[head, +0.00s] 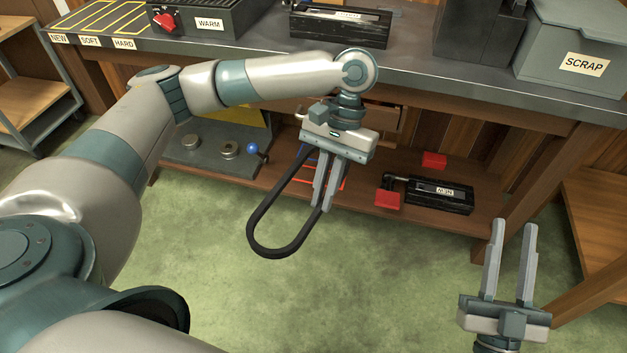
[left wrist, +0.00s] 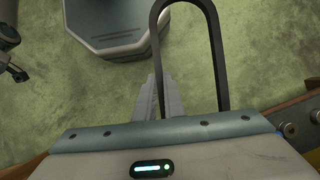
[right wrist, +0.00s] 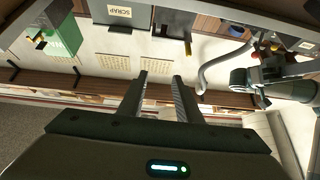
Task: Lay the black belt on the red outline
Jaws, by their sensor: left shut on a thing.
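The black belt (head: 279,253) is a long closed loop that hangs from my left gripper (head: 321,207), in front of the low shelf. The left gripper is shut on one side of the loop. In the left wrist view the belt (left wrist: 218,60) arches out past the fingers. Small bits of a red outline (head: 339,183) show on the lower shelf behind the left fingers; most of it is hidden by the gripper and belt. My right gripper (head: 514,228) is open and empty at the lower right; its spread fingers also show in the right wrist view (right wrist: 160,78).
The lower shelf (head: 365,203) holds a black box marked NEW (head: 440,194), red blocks (head: 434,160) and a blue-knobbed lever (head: 253,148). Above is the workbench (head: 420,62) with a WARM box (head: 185,20) and a SCRAP bin (head: 570,90). The green floor in front is clear.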

